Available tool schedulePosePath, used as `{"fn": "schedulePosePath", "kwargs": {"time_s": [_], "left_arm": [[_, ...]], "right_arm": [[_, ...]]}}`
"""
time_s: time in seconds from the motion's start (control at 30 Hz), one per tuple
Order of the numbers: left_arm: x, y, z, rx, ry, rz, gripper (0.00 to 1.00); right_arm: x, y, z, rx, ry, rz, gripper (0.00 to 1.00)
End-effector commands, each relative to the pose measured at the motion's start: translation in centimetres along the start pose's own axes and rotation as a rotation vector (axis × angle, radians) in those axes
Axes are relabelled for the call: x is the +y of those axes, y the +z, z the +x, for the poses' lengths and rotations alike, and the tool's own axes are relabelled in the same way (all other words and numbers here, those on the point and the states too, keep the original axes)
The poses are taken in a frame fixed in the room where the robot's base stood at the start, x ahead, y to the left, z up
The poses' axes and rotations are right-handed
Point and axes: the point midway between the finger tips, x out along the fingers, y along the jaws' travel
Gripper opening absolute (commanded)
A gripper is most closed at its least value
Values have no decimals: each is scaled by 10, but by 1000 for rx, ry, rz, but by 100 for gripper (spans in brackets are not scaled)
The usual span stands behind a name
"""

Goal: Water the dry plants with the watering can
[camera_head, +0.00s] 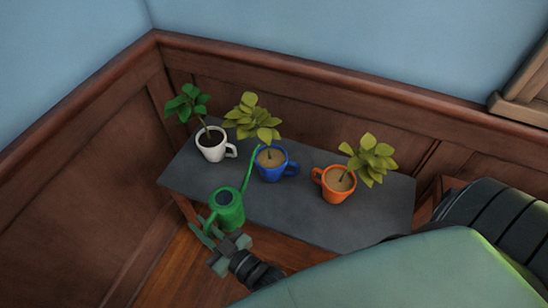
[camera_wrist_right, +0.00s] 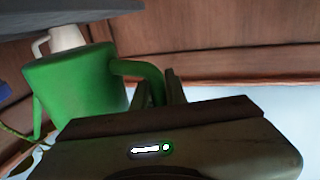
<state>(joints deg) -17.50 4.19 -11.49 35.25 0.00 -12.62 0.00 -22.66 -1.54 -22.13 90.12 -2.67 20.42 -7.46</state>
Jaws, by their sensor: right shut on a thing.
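My right gripper (camera_head: 210,232) is shut on the handle of the green watering can (camera_head: 230,212). The can looks roughly upright at the table's front left edge. Its thin spout rises toward the blue mug (camera_head: 268,172), its tip beside the yellowish plant (camera_head: 255,118) there. That mug and the orange mug (camera_head: 335,195) hold pale brown soil; the orange one also has a yellowish plant (camera_head: 370,160). The white mug (camera_head: 211,152) has dark soil and a dark green plant (camera_head: 187,102). In the right wrist view the can (camera_wrist_right: 75,90) fills the left side. My left gripper is out of view.
The mugs stand on a dark grey table (camera_head: 290,212) against wood-panelled corner walls (camera_head: 290,90). The table's right end is partly bare. My own arm covers the lower right of the head view. A wooden frame (camera_head: 525,95) is at the right.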

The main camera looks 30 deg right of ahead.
Motion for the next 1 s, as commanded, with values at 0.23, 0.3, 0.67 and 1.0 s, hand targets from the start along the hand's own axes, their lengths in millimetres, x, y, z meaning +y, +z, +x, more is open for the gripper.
{"fn": "schedulePosePath", "kwargs": {"time_s": [0.23,0.3,0.67,1.0], "left_arm": [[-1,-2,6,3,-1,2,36],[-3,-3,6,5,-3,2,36],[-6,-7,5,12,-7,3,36],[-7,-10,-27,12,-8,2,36]], "right_arm": [[-28,47,-16,2,29,-5,0],[-29,52,-18,4,36,-5,0],[-31,53,-20,5,42,-5,0],[-26,21,-19,-10,43,89,0]]}}
